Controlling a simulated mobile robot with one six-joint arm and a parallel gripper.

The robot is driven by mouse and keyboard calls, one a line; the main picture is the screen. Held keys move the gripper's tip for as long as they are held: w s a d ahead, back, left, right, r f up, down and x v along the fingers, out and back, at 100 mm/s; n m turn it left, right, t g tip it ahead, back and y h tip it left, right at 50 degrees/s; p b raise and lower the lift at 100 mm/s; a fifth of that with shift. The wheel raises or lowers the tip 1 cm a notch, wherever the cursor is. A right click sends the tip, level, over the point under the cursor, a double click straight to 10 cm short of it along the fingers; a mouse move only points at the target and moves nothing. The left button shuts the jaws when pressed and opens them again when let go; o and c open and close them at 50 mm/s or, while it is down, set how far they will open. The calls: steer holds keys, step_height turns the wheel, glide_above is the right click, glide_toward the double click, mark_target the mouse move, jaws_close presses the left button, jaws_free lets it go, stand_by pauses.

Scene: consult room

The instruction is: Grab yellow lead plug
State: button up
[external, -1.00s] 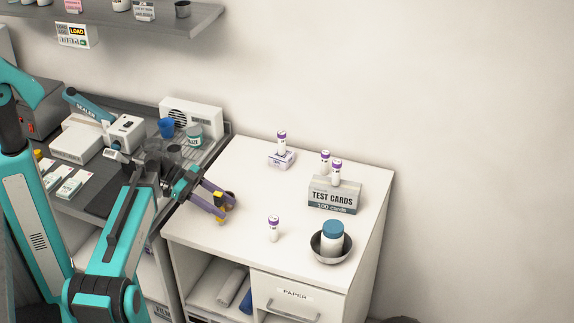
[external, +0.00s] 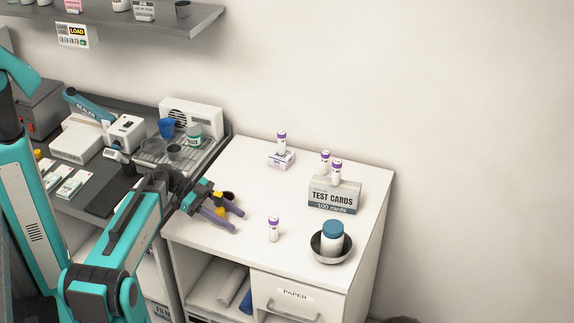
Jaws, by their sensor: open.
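A small yellow piece (external: 218,199), which looks like the yellow lead plug, shows at the left front of the white cabinet top. My gripper (external: 237,221) is open, with its two purple-grey fingers pointing right and low over the cabinet top. The yellow piece appears between or just behind the fingers, nearer their roots than their tips. I cannot tell whether they touch it. The fingers hide its lower part. A small dark round thing (external: 228,195) shows just behind the far finger, partly hidden.
Further right are a metal bowl (external: 318,252) with a blue-lidded jar (external: 333,236) and a test cards box (external: 333,197).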

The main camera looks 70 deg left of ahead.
steer(key=shift+c, duration=0.2)
stand_by(0.3)
jaws_close()
steer(key=shift+r, duration=0.1)
step_height(320, 180, up, 10)
steer(key=b, duration=0.3)
stand_by(0.8)
stand_by(0.5)
